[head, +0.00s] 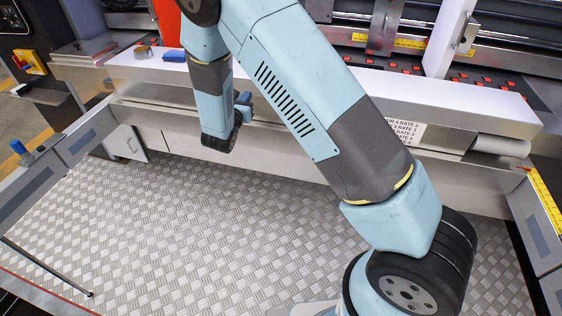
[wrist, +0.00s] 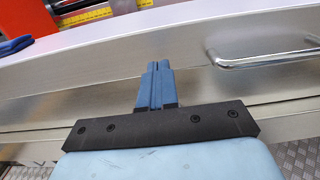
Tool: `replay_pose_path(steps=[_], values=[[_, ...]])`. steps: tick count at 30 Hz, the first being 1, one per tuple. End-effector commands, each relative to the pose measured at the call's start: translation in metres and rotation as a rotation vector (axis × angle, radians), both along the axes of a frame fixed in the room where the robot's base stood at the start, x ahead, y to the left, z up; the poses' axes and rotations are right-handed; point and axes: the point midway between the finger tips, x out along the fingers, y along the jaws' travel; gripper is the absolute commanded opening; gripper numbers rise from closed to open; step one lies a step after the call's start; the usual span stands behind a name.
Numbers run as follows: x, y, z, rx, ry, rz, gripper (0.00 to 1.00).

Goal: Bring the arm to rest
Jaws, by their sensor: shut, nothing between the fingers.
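My gripper (wrist: 157,68) is shut and empty in the wrist view, its two blue fingers together in front of the machine's metal front panel (wrist: 90,82). In the head view my gripper (head: 244,104) shows only partly, behind my wrist link, near the edge of the white ledge. My light blue arm reaches from the lower right up over the ledge and bends down again at the upper left. Whether the fingertips touch the panel cannot be told.
A metal bar handle (wrist: 265,60) sticks out from the panel, right of the fingers. A blue object (head: 174,55) and a small roll of tape (head: 142,52) lie on the white ledge (head: 465,97). A red-and-yellow switch (head: 30,62) stands far left.

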Motion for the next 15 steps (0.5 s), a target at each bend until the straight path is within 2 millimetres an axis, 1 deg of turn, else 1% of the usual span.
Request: replay_pose_path(steps=[10, 13, 15], values=[[0.000, -0.002, 0.002, 0.004, 0.000, -0.006, 0.00], [0.001, -0.014, 0.012, 0.031, -0.004, -0.043, 0.00], [0.000, -0.031, 0.025, 0.069, -0.007, -0.093, 0.00]])
